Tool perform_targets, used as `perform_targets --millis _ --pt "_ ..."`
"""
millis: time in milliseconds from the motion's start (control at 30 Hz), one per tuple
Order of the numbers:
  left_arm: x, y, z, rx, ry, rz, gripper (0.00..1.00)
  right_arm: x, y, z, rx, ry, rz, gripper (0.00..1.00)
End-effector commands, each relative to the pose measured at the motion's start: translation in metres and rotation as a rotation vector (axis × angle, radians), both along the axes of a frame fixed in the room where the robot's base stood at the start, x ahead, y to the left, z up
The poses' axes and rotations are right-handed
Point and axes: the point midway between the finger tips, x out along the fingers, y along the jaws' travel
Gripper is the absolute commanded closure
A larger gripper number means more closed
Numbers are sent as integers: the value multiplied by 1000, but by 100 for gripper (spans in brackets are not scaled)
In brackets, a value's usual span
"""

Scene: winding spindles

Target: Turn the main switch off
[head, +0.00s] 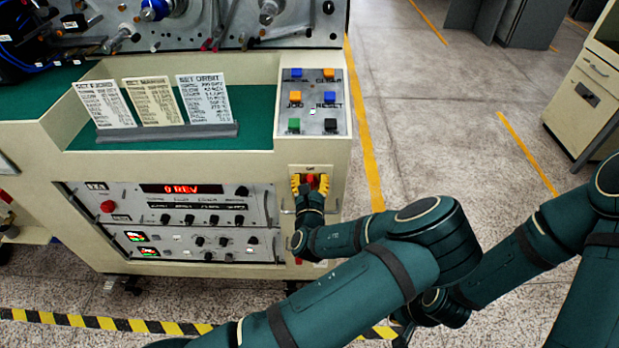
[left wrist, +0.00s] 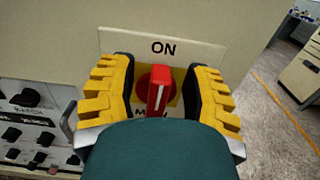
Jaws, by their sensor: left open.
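The main switch is a red rotary knob (left wrist: 158,90) on a plate on the cabinet front. In the left wrist view its handle points up toward the word ON, leaning slightly right. The lower label is mostly hidden by my gripper. My left gripper (left wrist: 160,88) is open, with one yellow-padded finger on each side of the knob. Gaps show between the fingers and the handle. In the head view the knob (head: 310,179) shows between the fingers of my left gripper (head: 310,184). My right gripper (head: 404,324) is low behind my left arm, mostly hidden.
Above the switch is a button panel (head: 313,102) with coloured buttons. To its left is a control panel (head: 170,222) with a red display and knobs. Printed cards (head: 155,101) stand on the green top. Open floor (head: 440,120) lies to the right.

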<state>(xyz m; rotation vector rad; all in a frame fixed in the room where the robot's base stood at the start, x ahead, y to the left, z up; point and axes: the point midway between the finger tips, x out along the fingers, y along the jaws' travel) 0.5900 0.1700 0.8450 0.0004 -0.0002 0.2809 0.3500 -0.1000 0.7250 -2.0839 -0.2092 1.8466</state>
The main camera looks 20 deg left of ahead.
Motion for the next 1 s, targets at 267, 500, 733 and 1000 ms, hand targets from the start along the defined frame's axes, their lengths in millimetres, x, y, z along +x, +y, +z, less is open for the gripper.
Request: perform_targets --millis 267,500,733,1000 --pt "0 0 0 0 0 0 91 0 0 0 0 0 0 100" --pt "0 0 0 -2 -1 0 100 0 0 0 0 0 0 100" --pt "0 2 0 -49 -15 0 100 0 0 -2 0 -1 0 100" --pt "-1 6 -1 -218 -65 -1 100 1 0 -7 0 -3 -1 100"
